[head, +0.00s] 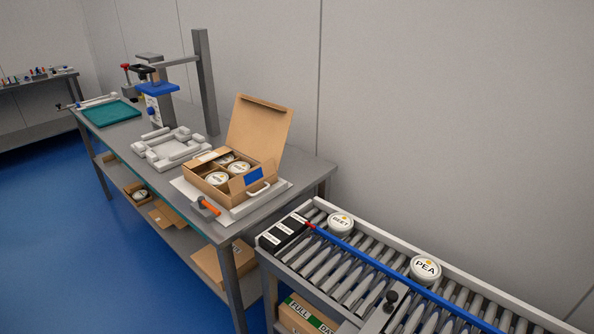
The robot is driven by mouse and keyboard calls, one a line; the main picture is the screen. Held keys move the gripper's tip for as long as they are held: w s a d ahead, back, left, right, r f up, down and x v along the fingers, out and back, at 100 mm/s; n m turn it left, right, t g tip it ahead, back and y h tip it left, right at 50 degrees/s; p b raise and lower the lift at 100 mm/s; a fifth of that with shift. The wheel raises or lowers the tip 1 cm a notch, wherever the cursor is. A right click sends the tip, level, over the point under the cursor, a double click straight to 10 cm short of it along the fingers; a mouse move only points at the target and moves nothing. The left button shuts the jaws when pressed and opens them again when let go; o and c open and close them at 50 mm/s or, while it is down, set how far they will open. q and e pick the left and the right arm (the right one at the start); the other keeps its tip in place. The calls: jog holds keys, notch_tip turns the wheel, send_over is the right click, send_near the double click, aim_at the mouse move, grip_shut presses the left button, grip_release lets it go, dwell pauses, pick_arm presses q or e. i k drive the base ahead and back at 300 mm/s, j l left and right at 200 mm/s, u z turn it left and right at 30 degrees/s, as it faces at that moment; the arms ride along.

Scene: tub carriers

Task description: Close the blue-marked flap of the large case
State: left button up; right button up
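The large case (205,188) is an open brown cardboard box on the workbench, with several round white-lidded tubs inside. Its tall lid (259,130) stands up at the back right. The blue-marked flap (253,177) is at the right front side of the case, with the blue patch facing me. It looks open, but its exact angle is hard to tell. Neither of my grippers is in view.
The case sits on a pale fixture with a white handle (259,189) and an orange-handled clamp (209,206). A grey jig (168,149) and a blue-topped device (157,90) stand further left. A roller conveyor (345,270) with BEET and PEA tubs is front right.

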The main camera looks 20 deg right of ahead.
aim_at(243, 182)
jog(key=i+j+z, duration=0.15)
jog(key=z, duration=0.3)
jog(key=i+j+z, duration=0.1)
jog(key=z, duration=0.3)
jog(key=i+j+z, duration=0.1)
jog(key=j+z, duration=0.2)
jog(key=z, duration=0.15)
jog(key=j+z, duration=0.2)
jog(key=z, duration=0.25)
jog(key=j+z, duration=0.3)
jog(key=z, duration=0.15)
jog(key=j+z, duration=0.15)
jog(key=j, duration=0.3)
jog(key=k+j+z, duration=0.1)
jog(key=j, duration=0.3)
jog(key=j+z, duration=0.15)
jog(key=j, duration=0.3)
jog(key=k+j+z, duration=0.1)
jog(key=j, duration=0.3)
jog(key=k+j+z, duration=0.15)
jog(key=j, duration=0.25)
jog(key=k+j+z, duration=0.1)
jog(key=j, duration=0.3)
jog(key=k+j+z, duration=0.15)
jog(key=j, duration=0.2)
